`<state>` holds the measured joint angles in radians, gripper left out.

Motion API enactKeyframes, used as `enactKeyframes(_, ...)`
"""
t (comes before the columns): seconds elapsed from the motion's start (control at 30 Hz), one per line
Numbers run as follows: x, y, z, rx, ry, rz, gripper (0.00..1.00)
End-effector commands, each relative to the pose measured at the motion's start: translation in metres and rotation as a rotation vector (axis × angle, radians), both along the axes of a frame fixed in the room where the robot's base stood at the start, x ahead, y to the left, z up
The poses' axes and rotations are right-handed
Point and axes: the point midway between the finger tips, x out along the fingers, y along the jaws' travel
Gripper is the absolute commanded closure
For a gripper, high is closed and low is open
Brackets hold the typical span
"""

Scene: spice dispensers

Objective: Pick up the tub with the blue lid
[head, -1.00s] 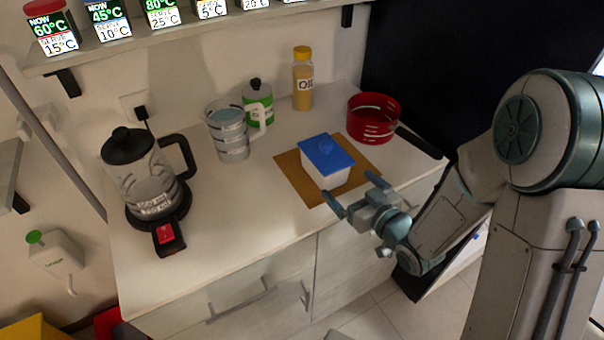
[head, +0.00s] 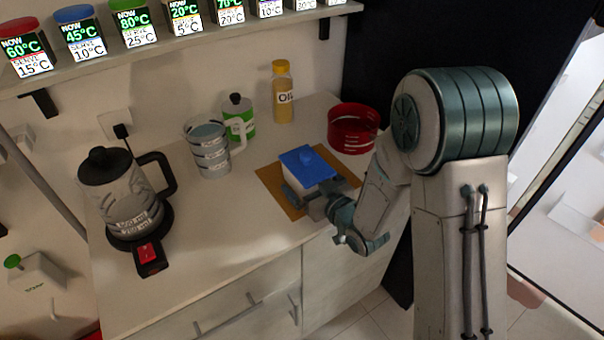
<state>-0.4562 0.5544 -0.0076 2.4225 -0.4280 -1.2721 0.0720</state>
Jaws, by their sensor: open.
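The tub with the blue lid (head: 307,163) sits on a brown mat (head: 268,178) on the white counter.
A red pan (head: 352,130) stands behind and right of the tub. A measuring jug (head: 210,150), a green-labelled bottle (head: 239,117), an oil bottle (head: 283,92) and a kettle (head: 125,195) stand on the counter. A shelf of dispensers (head: 135,24) hangs above.

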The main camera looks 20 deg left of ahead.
Motion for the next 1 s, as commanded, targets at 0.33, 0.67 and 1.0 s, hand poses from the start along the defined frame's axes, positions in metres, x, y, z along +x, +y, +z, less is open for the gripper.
enactKeyframes(0.33,-0.001,0.008,-0.002,-0.001,0.000,0.006,0.11)
enactKeyframes(0.67,0.000,0.007,-0.001,0.001,-0.002,0.005,0.57)
enactKeyframes(1.0,0.001,0.006,0.009,0.002,-0.004,0.002,0.57)
